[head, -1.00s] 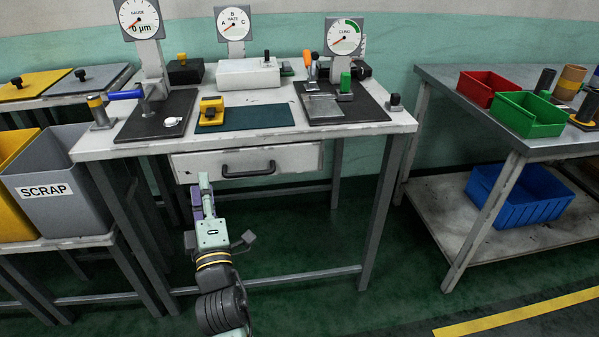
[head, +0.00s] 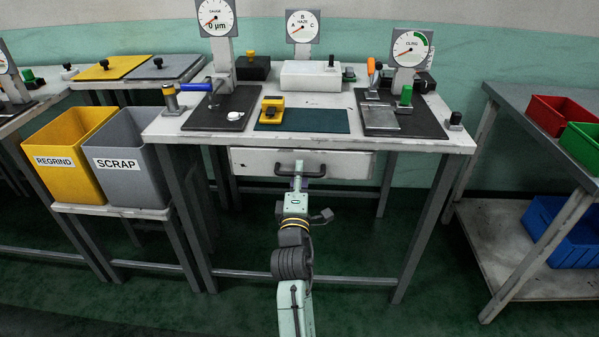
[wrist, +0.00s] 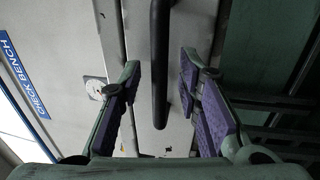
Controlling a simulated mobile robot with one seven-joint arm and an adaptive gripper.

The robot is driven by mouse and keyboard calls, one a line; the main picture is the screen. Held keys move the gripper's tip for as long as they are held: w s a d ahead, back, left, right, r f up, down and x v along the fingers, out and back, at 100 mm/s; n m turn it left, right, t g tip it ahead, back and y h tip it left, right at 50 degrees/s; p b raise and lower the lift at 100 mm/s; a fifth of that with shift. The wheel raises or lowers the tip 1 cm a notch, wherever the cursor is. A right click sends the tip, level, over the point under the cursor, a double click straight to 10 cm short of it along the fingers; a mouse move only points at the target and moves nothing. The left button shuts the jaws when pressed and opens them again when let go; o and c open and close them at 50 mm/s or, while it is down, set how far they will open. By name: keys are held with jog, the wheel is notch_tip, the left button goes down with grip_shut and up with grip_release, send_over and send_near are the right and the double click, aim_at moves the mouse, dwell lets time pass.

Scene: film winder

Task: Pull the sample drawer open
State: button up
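The sample drawer (head: 345,165) is a pale worn front under the bench top, and it looks shut. Its dark bar handle (head: 280,171) shows at the middle of the front. In the wrist view the handle (wrist: 160,70) runs upright between the two purple-padded fingers. My gripper (head: 298,180) is in front of the drawer at the handle. In the wrist view my gripper (wrist: 163,95) is open, with a finger on each side of the handle and a gap to both. The head view hides part of the handle behind my gripper.
The bench top (head: 340,97) holds gauges, a yellow block and dark mats above the drawer. Grey bench legs (head: 427,230) stand either side. The yellow regrind bin (head: 70,165) and grey scrap bin (head: 125,170) are at left. Floor below is clear.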

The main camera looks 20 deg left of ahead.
jog(key=shift+w, duration=0.2)
grip_shut()
dwell(0.3)
dwell(0.5)
